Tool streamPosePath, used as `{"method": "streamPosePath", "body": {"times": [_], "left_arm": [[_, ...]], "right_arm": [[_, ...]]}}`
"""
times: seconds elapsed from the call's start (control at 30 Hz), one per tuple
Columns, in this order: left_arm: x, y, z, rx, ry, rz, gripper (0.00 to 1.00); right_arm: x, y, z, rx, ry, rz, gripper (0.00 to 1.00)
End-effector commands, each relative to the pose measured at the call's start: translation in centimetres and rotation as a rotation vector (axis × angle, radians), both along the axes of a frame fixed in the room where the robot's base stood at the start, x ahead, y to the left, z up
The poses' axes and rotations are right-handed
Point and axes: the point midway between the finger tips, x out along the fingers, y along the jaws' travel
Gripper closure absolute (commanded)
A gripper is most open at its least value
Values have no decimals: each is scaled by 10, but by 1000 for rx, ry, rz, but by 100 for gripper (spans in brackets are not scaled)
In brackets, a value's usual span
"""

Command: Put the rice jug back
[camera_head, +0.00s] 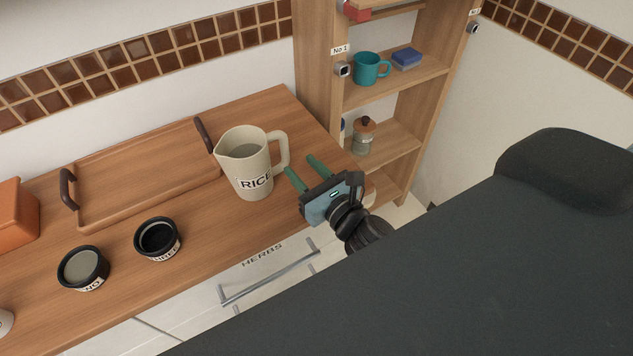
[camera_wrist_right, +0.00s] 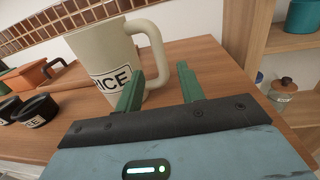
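The rice jug (camera_head: 243,165) is cream-coloured, with a RICE label and a handle on its right side. It stands upright on the wooden counter, beside the wooden tray. My right gripper (camera_head: 304,171) is open, with its green fingers just to the right of and in front of the jug's handle. In the right wrist view the jug (camera_wrist_right: 105,55) stands beyond the fingers (camera_wrist_right: 160,84), and the left finger overlaps its lower right side. I cannot tell whether that finger touches it. My left gripper is not in view.
The wooden tray (camera_head: 150,185) with dark handles lies left of the jug. Two black cups (camera_head: 84,268) (camera_head: 158,239) stand near the front edge. An orange box (camera_head: 16,212) is at the far left. A shelf (camera_head: 400,80) at the right holds a teal mug (camera_head: 368,69) and a jar (camera_head: 364,136).

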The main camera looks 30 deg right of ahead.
Motion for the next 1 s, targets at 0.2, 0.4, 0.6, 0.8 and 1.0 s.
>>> {"method": "streamPosePath", "body": {"times": [0.2,0.4,0.6,0.8,1.0], "left_arm": [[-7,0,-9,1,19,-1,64],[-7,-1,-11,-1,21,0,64],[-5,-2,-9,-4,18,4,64],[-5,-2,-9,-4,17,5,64],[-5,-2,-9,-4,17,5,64]], "right_arm": [[-34,-4,-3,1,5,1,62],[-45,-6,-1,0,1,0,62],[-46,-6,0,0,-1,0,62],[-46,-6,0,0,-1,0,62],[-46,-6,0,0,-1,0,62]]}}
